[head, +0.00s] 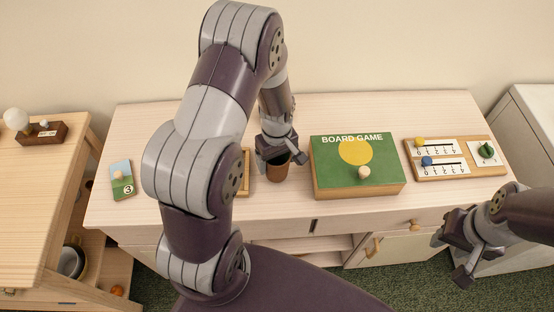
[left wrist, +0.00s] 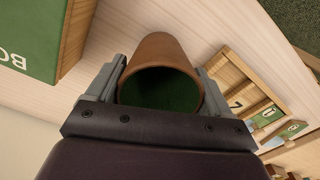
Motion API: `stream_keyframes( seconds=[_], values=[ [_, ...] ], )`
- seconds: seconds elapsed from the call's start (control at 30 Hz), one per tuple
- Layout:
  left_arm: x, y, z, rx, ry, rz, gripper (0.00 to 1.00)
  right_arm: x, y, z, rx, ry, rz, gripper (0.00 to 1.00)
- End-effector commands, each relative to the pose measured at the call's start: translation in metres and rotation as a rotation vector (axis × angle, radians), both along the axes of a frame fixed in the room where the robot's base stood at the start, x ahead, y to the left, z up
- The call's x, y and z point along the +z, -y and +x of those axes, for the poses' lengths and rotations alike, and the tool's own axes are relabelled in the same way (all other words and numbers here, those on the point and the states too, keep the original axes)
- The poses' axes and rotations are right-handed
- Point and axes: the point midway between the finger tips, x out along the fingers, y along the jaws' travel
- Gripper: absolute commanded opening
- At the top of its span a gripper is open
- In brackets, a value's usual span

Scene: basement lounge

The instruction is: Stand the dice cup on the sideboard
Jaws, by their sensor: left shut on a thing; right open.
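The dice cup (head: 277,171) is a brown cup with a dark green inside, over the pale wooden sideboard (head: 290,207). My left gripper (head: 282,158) is shut on it, and the cup looks upright in the head view. In the left wrist view the cup (left wrist: 160,52) sits between the two grey fingers, its open mouth towards the camera. Whether its base touches the sideboard top cannot be told. My right gripper (head: 452,258) is open and empty, low in front of the sideboard's right part.
A green board game box (head: 330,162) stands close right of the cup. A wooden frame (head: 246,172) lies close left, partly behind my arm. A counter board (head: 440,172) lies further right and a numbered tile (head: 121,179) at the far left. A wooden table (head: 45,185) stands left.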

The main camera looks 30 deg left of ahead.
Motion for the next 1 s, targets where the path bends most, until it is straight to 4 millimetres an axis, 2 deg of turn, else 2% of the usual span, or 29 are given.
stream_keyframes(
  seconds=[0.1, 0.47, 0.5, 0.53, 0.73, 0.83, 1.0],
  values=[
    [-0.012, 0.000, 0.000, 0.000, 0.000, 0.000, 0.50, 0.002, 0.000, 0.000, 0.000, 0.000, 0.000, 0.43],
    [-0.018, 0.001, 0.000, 0.001, 0.001, 0.000, 0.50, -0.002, 0.000, 0.000, 0.000, 0.000, 0.000, 0.43],
    [-0.016, 0.001, 0.000, 0.001, 0.003, 0.000, 0.94, 0.000, 0.000, 0.000, 0.000, 0.000, 0.000, 0.43],
    [-0.016, 0.001, 0.000, 0.001, 0.003, 0.000, 1.00, 0.000, 0.000, 0.000, 0.000, 0.000, 0.000, 0.43],
    [-0.016, 0.001, 0.000, 0.001, 0.002, 0.001, 1.00, 0.000, 0.000, 0.000, 0.000, 0.000, 0.000, 0.43],
    [-0.009, 0.000, 0.001, 0.001, 0.004, 0.001, 1.00, 0.002, 0.000, 0.000, 0.000, 0.000, 0.000, 0.43],
    [0.030, 0.000, 0.002, 0.001, 0.010, 0.002, 1.00, -0.002, 0.000, 0.000, 0.000, 0.000, 0.000, 0.43]
  ],
)
